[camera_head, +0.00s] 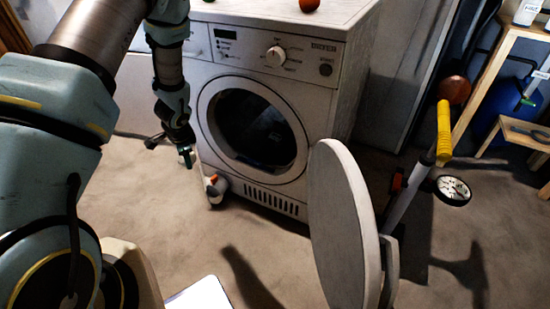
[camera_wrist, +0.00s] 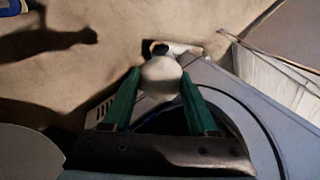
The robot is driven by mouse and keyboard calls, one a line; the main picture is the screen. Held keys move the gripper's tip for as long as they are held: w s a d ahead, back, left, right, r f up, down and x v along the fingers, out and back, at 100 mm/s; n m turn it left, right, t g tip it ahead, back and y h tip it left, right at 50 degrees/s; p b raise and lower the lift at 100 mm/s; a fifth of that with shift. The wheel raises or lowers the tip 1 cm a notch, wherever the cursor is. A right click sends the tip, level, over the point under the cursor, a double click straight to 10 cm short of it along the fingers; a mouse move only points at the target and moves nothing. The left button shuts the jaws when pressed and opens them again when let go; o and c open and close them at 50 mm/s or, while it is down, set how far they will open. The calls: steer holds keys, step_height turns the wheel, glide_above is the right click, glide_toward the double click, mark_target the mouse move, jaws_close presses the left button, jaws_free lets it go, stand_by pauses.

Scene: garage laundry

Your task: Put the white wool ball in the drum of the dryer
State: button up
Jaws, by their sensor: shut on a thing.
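A white ball (camera_wrist: 162,73) sits between the green fingertips of my gripper (camera_wrist: 160,88) in the wrist view; the fingers are shut on it. In the head view my gripper (camera_head: 187,157) hangs at the left front of the white dryer (camera_head: 300,95), left of its round door ring and above the floor. The ball cannot be made out there. The dryer's round front (camera_head: 257,127) is dark inside its pale ring; I cannot tell whether glass covers it. The wrist view shows part of the ring (camera_wrist: 262,125) below and right of the ball.
A large pale disc (camera_head: 340,225) stands on edge in front of the dryer's right side. A small orange and white object (camera_head: 215,186) is on the floor by the dryer's lower left. A yellow-handled item (camera_head: 444,130) and a wooden shelf (camera_head: 485,75) are at right.

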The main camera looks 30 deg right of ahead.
steer(key=d+f+m+g+h+b, duration=0.2)
steer(key=d+f+m+h+b, duration=0.1)
steer(key=d+f+m+b, duration=0.8)
steer(key=w+d+f+b, duration=0.1)
steer(key=w+d+b, duration=0.2)
steer(key=d, duration=0.4)
steer(key=w+d+f+n+b, duration=0.1)
steer(key=w+d+b, duration=0.15)
steer(key=d, duration=0.45)
steer(key=w+d+f+b, duration=0.2)
steer(key=w+d, duration=0.1)
steer(key=d, duration=0.4)
steer(key=shift+w+f+b, duration=0.15)
steer(key=shift+f+b, duration=0.65)
steer(key=shift+f, duration=0.45)
steer(key=shift+w+f+b, duration=0.1)
steer(key=shift+f+b, duration=0.7)
steer(key=shift+f, duration=0.4)
steer(key=shift+f+b, duration=0.35)
steer(key=shift+f, duration=0.2)
steer(key=o, duration=1.1)
